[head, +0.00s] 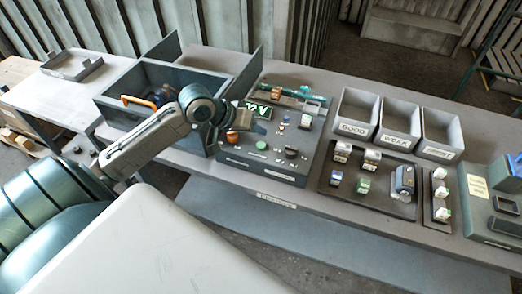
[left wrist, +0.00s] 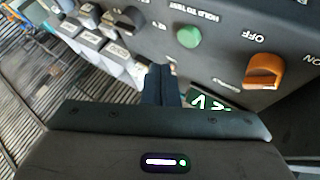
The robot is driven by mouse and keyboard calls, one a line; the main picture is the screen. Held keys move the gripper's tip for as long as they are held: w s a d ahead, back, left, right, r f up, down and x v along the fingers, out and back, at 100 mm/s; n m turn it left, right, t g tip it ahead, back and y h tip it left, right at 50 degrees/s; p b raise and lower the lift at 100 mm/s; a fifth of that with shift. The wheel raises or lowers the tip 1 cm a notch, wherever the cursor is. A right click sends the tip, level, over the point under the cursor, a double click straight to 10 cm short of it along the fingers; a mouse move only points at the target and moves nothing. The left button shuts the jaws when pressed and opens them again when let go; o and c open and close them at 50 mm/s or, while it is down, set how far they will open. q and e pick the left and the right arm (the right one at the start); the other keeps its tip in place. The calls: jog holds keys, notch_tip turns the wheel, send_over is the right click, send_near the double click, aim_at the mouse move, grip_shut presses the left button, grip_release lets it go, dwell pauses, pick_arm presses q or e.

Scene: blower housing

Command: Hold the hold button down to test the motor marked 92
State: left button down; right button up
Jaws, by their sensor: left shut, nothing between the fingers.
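The green button (head: 262,145) sits on the sloping face of the dark control box (head: 283,165). In the left wrist view the green button (left wrist: 188,37) has the words HOLD TO TEST beside it. My left gripper (left wrist: 161,72) is shut and empty, its fingers over the panel, apart from the button in the picture. In the head view the left gripper (head: 226,116) is over the box's left part, its fingertips hard to make out. Several small motors, one of them a larger grey cylinder (head: 404,182), are at the right; I cannot read a 92. My right gripper is out of view.
An orange OFF/ON knob (left wrist: 264,70) and a lit green display (head: 258,110) are close to my gripper. A black knob (head: 291,152) is right of the button. Bins marked GOOD (head: 354,128) and WEAK (head: 396,139) stand behind the motors, with a third bin beside them.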

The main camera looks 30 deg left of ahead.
aim_at(257, 146)
pick_arm(q)
notch_tip(257, 146, down, 2)
jog(key=shift+f, duration=0.25)
dwell(1.0)
jog(key=shift+f, duration=0.15)
dwell(0.8)
jog(key=shift+f, duration=0.25)
jog(key=shift+f, duration=0.45)
dwell(1.6)
jog(key=shift+r, duration=0.1)
dwell(0.9)
jog(key=shift+r+p, duration=0.75)
jog(key=shift+p, duration=0.15)
